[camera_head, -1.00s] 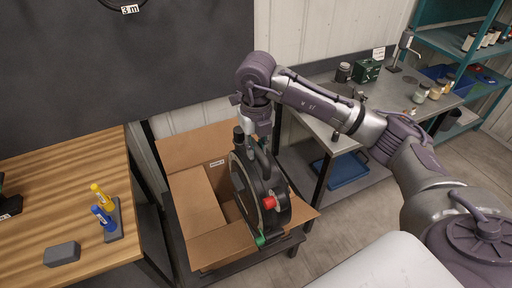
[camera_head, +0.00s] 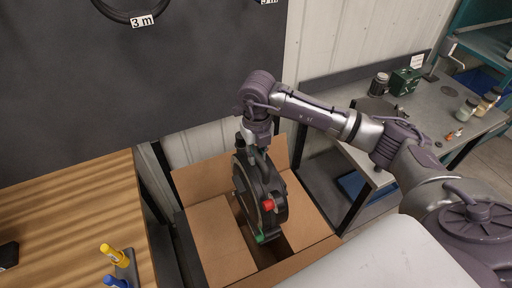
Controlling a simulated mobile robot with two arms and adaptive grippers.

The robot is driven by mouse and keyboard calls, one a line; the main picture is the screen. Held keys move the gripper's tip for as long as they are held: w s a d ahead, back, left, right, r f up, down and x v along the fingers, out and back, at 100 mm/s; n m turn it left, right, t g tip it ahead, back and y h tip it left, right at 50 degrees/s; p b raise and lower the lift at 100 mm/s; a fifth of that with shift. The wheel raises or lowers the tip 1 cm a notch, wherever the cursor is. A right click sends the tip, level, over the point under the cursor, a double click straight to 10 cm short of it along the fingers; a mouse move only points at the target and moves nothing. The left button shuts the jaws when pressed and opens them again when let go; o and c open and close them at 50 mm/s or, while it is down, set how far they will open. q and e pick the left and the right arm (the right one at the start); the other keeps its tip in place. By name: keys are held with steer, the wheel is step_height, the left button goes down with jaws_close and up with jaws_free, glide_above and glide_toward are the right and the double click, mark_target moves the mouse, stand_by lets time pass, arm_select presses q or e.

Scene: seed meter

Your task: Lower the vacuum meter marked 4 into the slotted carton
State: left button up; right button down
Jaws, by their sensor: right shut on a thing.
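The vacuum meter (camera_head: 258,195) is a dark upright disc with a red knob and a green part at its lower front. Its number mark does not show from here. My right gripper (camera_head: 257,152) is above it, shut on its top handle. The meter hangs upright over the open slotted carton (camera_head: 215,235), its lower part within the outline of the opening. Whether it touches the carton's inside is hidden. My left gripper is not in view.
A wooden table (camera_head: 75,215) with yellow and blue markers (camera_head: 117,254) in a holder stands at the left. A grey bench (camera_head: 425,125) with jars and a green box (camera_head: 404,81) stands at the right. A dark board (camera_head: 140,80) rises behind the carton.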

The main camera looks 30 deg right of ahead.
steer(key=shift+s+f, duration=0.1)
steer(key=shift+f, duration=0.55)
step_height(320, 180, down, 8)
steer(key=shift+r+b, duration=0.25)
steer(key=shift+b, duration=0.55)
step_height(320, 180, down, 35)
steer(key=b, duration=2.6)
steer(key=shift+f+b, duration=0.2)
steer(key=shift+b, duration=0.15)
steer(key=shift+f+b, duration=0.4)
steer(key=shift+f, duration=0.15)
steer(key=c, duration=1)
jaws_free()
steer(key=shift+s+f, duration=0.1)
step_height(320, 180, up, 12)
steer(key=p, duration=0.9)
